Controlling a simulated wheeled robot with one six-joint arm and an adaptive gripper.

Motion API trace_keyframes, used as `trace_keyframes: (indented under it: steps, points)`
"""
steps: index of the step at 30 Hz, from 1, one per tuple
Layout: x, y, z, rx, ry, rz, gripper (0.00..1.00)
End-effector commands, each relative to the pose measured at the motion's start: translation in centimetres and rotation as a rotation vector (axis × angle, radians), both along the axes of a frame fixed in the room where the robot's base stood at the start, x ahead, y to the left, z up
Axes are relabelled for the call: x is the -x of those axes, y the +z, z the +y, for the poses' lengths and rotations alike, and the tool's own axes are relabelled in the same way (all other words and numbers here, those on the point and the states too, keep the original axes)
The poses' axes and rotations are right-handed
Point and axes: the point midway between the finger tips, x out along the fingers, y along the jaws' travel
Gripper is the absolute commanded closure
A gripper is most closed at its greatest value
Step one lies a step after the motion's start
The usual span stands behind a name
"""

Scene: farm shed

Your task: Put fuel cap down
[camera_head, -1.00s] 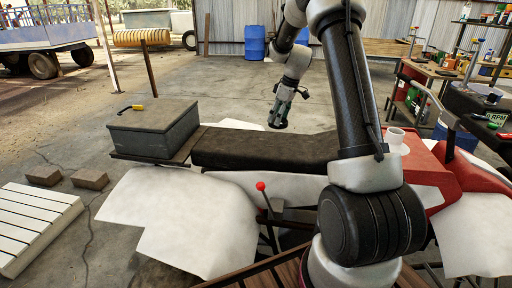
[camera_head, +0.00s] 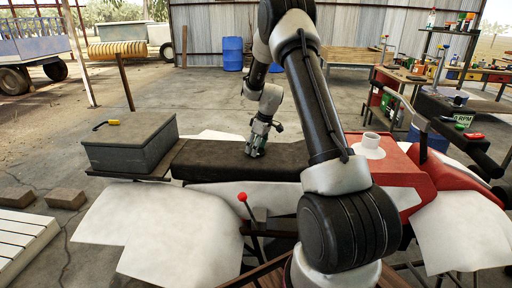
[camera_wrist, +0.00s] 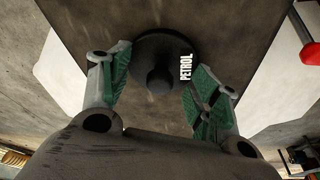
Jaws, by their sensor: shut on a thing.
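The fuel cap (camera_wrist: 160,65) is a round black cap with a raised knob and white "PETROL" lettering, seen in the wrist view between my green-padded fingers. My gripper (camera_wrist: 160,85) is shut on it. In the head view my gripper (camera_head: 255,152) points down at the long dark seat (camera_head: 215,160) of the red vehicle, near its far edge. The cap is low over or on the seat; I cannot tell whether it touches. In the head view the cap is hard to make out beneath my fingers.
A white funnel-like neck (camera_head: 369,146) stands on the red body (camera_head: 398,168) at the right. A grey box (camera_head: 130,145) with a yellow-handled tool sits left of the seat. A red-knobbed lever (camera_head: 243,198) rises in front. Bare seat lies left of my gripper.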

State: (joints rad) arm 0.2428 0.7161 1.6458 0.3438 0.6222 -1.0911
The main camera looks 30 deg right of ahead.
Motion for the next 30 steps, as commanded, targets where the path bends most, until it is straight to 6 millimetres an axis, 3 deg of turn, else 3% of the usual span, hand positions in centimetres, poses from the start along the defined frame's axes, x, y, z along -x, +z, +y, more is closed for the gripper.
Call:
trace_keyframes:
  steps: [6,7,10,11,23,30]
  points:
    - [0.0,-0.2,0.0,0.000,0.000,0.000,0.62]
    - [0.0,-0.2,0.0,0.000,0.000,0.000,0.36]
    - [0.0,-0.2,0.0,0.000,0.000,0.000,0.18]
    - [0.0,-0.2,0.0,0.000,0.000,0.000,0.16]
    - [0.0,0.4,0.0,0.000,0.001,-0.002,0.16]
    - [0.9,4.7,-0.7,0.002,0.000,-0.005,0.16]
